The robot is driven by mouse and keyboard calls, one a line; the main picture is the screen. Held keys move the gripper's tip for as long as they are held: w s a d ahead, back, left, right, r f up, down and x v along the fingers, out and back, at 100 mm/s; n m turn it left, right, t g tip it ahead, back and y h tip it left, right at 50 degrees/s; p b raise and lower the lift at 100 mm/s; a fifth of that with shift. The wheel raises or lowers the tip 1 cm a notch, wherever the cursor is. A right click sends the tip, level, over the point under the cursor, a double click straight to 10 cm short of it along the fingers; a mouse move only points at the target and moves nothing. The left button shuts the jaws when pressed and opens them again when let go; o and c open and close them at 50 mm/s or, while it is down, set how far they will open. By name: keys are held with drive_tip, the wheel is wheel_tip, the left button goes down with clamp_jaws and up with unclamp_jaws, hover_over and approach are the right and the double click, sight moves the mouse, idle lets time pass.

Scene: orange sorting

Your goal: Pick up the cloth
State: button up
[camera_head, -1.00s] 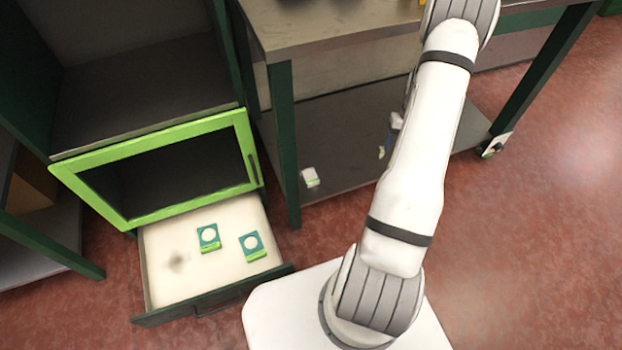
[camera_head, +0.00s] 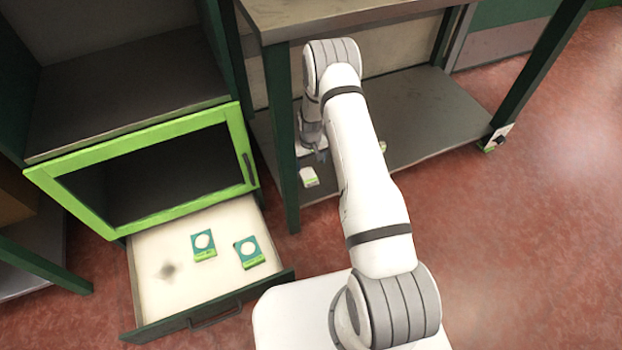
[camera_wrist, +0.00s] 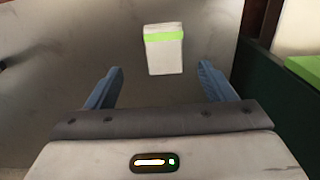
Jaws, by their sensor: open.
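A small white block-like piece with a bright green band, which looks like the folded cloth (camera_head: 309,177), lies on the low grey shelf near its front left leg. It also shows in the wrist view as the white piece with the green band (camera_wrist: 165,56), ahead of my gripper and between the lines of its fingers. My gripper (camera_head: 321,156) is low over the shelf, just behind and right of the cloth in the head view. In the wrist view its two blue fingers (camera_wrist: 159,70) are spread apart with nothing held between them.
An open drawer (camera_head: 160,305) holds two teal-and-green packs with white discs (camera_head: 204,244). A green-framed cabinet door (camera_head: 245,150) is above it. The dark table leg (camera_head: 281,130) stands close left of the cloth. The tabletop (camera_head: 330,12) overhangs the shelf (camera_head: 430,120).

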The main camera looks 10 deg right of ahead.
sight(308, 175)
drive_tip(key=f+b, duration=0.1)
drive_tip(key=f, duration=0.1)
drive_tip(key=f+b, duration=0.1)
drive_tip(key=f, duration=0.2)
drive_tip(key=f+b, duration=0.1)
drive_tip(key=f, duration=0.1)
drive_tip(key=shift+w+a+f, duration=0.2)
drive_tip(key=shift+a+f, duration=0.2)
drive_tip(key=shift+r, duration=0.1)
drive_tip(key=shift+c, duration=0.6)
drive_tip(key=c, duration=0.9)
drive_tip(key=shift+c, duration=0.2)
wheel_tip(308, 175, up, 10)
drive_tip(key=p, duration=0.3)
